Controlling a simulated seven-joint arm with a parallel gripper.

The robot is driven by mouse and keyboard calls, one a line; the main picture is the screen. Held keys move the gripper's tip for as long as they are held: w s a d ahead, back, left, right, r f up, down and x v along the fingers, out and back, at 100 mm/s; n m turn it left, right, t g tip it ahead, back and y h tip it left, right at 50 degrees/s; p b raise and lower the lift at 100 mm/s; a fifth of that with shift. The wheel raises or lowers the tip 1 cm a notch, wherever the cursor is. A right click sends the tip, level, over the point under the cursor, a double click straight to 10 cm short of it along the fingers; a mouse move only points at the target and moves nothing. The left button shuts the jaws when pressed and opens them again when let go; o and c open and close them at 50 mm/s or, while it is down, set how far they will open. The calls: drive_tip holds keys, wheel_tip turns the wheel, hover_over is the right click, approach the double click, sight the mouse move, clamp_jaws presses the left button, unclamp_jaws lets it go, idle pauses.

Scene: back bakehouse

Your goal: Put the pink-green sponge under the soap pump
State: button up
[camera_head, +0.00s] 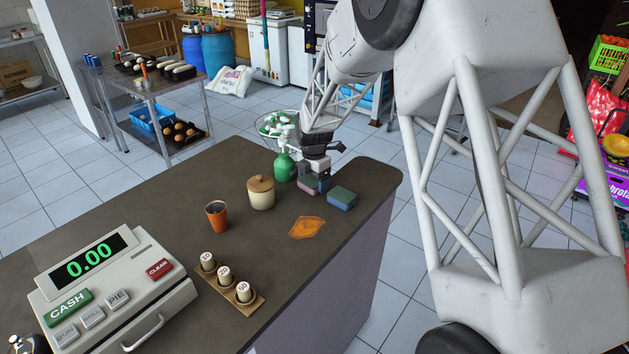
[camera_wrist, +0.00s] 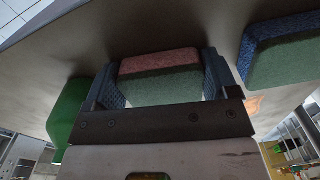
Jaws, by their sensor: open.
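The pink-green sponge (camera_head: 308,184) lies on the dark counter, just right of the green soap pump (camera_head: 284,166), partly hidden by my gripper (camera_head: 315,181). In the wrist view the sponge (camera_wrist: 160,77) shows between the two blue finger pads of my gripper (camera_wrist: 161,82). The jaws are open around it; I cannot tell whether either pad touches it. The soap pump stands upright on the counter, and its green body (camera_wrist: 68,112) shows at the left of the wrist view. Its base is partly hidden.
A blue-green sponge (camera_head: 342,197) lies close to the right of my gripper. A lidded cream jar (camera_head: 261,193), orange cup (camera_head: 217,215) and orange cloth (camera_head: 307,227) are nearer. A wire bowl (camera_head: 264,131) is behind the pump. The counter's right end (camera_head: 386,175) is bare.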

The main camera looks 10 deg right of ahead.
sight(313, 178)
drive_tip(key=r, duration=0.8)
drive_tip(key=shift+w+a+r, duration=0.15)
drive_tip(key=shift+w+a, duration=0.05)
drive_tip(key=shift+a, duration=0.15)
drive_tip(key=shift+s+a+r, duration=0.1)
drive_tip(key=shift+s+r, duration=0.05)
drive_tip(key=shift+r, duration=0.15)
drive_tip(key=shift+s+d+f, duration=0.1)
drive_tip(key=shift+d+f, duration=0.2)
drive_tip(key=shift+f, duration=0.05)
